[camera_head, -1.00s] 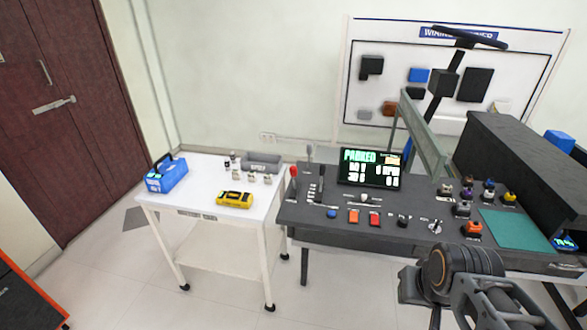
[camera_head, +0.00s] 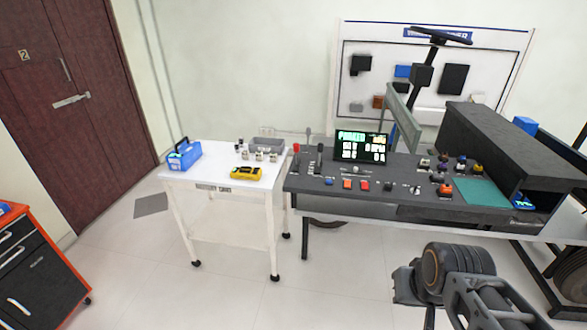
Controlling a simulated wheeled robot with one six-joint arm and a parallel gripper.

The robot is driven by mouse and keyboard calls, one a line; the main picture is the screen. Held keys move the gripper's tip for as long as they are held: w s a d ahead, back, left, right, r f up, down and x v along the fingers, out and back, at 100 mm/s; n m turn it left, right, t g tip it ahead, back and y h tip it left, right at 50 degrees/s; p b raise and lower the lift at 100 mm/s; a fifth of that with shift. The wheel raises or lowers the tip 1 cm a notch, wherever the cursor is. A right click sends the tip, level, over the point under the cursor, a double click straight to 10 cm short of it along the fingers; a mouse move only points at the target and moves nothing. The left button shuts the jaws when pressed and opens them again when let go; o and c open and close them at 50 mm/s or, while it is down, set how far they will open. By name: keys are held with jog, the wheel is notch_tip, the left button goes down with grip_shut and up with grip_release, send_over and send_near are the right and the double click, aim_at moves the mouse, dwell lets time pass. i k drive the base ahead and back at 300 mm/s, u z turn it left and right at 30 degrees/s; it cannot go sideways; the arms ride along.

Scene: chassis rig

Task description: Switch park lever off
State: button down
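The dark control console (camera_head: 420,206) stands right of centre. At its left end are a lever with a red knob (camera_head: 296,148), a lever with a black knob (camera_head: 320,148) and a thin grey lever (camera_head: 308,131) behind them. All three look roughly upright. Their labels are too small to read, so I cannot tell which is the park lever. The display (camera_head: 361,146) on the console shows "PARKED" in green. My arm is folded at the lower right, in front of the console and apart from the levers. No gripper fingers show.
A white cart (camera_head: 225,188) left of the console carries a blue toolbox (camera_head: 183,155), a yellow meter (camera_head: 246,173) and a grey bin (camera_head: 262,145). An orange and black cabinet (camera_head: 40,265) stands at the lower left. The floor before the cart is clear.

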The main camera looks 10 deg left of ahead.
aim_at(296, 149)
jog(key=k, duration=0.6)
jog(key=u, duration=0.5)
jog(key=i, duration=0.5)
jog(key=u, duration=1)
jog(key=i, duration=0.8)
jog(key=z, duration=0.25)
jog(key=i, duration=0.75)
jog(key=z, duration=1.1)
jog(key=i, duration=0.25)
jog(key=z, duration=0.15)
